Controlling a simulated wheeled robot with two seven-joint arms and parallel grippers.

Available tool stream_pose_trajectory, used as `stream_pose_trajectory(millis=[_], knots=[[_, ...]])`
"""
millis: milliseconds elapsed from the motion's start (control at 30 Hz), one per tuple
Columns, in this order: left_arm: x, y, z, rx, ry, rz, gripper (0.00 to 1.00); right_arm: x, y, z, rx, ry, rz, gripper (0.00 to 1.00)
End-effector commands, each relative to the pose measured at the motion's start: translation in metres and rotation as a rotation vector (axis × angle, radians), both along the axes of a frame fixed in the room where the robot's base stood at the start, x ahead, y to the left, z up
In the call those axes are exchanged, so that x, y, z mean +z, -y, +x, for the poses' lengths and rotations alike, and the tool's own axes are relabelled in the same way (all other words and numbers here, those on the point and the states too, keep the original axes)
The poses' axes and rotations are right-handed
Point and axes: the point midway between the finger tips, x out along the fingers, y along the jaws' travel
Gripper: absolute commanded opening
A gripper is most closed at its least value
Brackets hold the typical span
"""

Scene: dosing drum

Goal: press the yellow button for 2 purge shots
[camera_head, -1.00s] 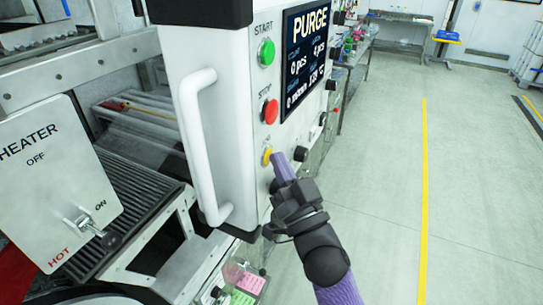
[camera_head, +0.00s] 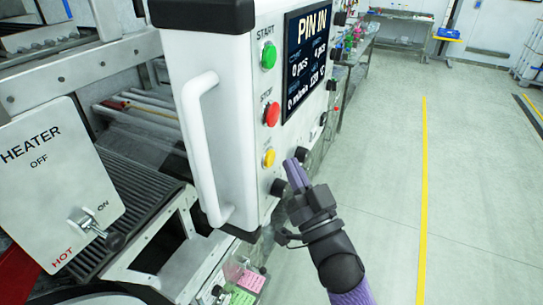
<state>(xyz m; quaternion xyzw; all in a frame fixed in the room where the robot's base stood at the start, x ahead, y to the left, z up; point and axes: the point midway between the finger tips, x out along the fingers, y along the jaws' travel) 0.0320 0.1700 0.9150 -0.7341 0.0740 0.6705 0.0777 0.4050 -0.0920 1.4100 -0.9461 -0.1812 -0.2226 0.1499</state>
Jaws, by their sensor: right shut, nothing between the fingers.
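The yellow button (camera_head: 269,157) is the lowest of the coloured buttons on the white control panel (camera_head: 228,105). My right gripper (camera_head: 292,162) is shut and empty, its purple fingertips a little to the right of the yellow button and apart from it in the picture. The gripper covers part of the panel's lower right. The display (camera_head: 306,58) reads "PIN IN", with "0 pcs", "4 pcs" and "120 °C" below. My left gripper is not in view.
A green START button (camera_head: 268,55) and a red STOP button (camera_head: 271,114) sit above the yellow one. A white handle (camera_head: 202,148) stands out on the left. Black knobs (camera_head: 277,187) are near the fingers. The floor at right is clear.

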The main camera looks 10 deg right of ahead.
Motion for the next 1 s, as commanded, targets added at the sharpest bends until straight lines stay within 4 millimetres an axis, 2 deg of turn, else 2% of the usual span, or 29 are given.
stream_pose_trajectory(millis=[433, 1000], knots=[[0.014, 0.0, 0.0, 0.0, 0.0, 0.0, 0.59, 0.001, 0.034, -0.023, -0.001, 0.0, -0.002, 0.0], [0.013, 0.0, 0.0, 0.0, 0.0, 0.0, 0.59, 0.001, 0.035, -0.024, 0.0, 0.001, -0.001, 0.0]])
